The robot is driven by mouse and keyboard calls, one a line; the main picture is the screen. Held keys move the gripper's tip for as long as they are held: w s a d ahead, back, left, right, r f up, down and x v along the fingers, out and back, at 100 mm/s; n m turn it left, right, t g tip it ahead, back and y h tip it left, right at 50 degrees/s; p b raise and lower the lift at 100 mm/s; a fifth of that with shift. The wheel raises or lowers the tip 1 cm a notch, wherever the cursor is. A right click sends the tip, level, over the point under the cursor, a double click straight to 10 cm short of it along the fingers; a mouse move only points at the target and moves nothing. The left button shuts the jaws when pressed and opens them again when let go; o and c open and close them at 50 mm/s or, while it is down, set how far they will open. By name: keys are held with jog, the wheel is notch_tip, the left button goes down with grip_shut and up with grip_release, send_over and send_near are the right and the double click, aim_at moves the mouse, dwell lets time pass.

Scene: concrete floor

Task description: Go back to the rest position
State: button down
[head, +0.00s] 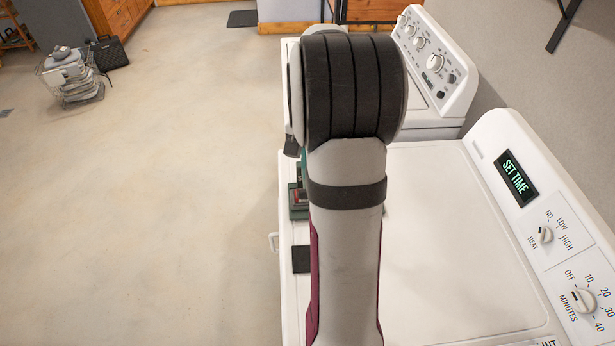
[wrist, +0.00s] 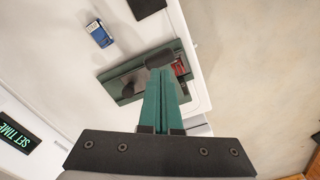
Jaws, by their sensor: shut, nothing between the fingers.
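My gripper (wrist: 160,72) shows in the wrist view with its green fingers together and nothing between them. It points down over the white dryer top (wrist: 60,45). Beyond the fingertips lies a green tray (wrist: 122,92) with dark and red contents, partly hidden by the fingers. In the head view my arm hides the gripper and most of the tray (head: 298,212). I cannot tell the height of the fingertips above the tray.
A small blue object (wrist: 101,34) and a black square (wrist: 147,6) lie on the dryer top; the square also shows in the head view (head: 301,259). The dryer's control panel (head: 545,215) rises at the right. A second white machine (head: 437,60) stands behind. The floor at left is largely clear.

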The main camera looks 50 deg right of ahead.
jog(key=shift+r, duration=1.45)
jog(key=shift+a, duration=0.1)
jog(key=s+a+r+n+y, duration=0.1)
jog(key=s+a+r+n, duration=0.15)
jog(key=a, duration=0.95)
jog(key=s+a+r+n, duration=0.2)
jog(key=s+a+n, duration=0.15)
jog(key=a, duration=0.85)
jog(key=s+a+f+n, duration=0.2)
jog(key=s+a+n, duration=0.1)
jog(key=s+a, duration=0.4)
jog(key=shift+s+f+y, duration=0.35)
jog(key=shift+s+y, duration=0.05)
jog(key=shift+s, duration=0.45)
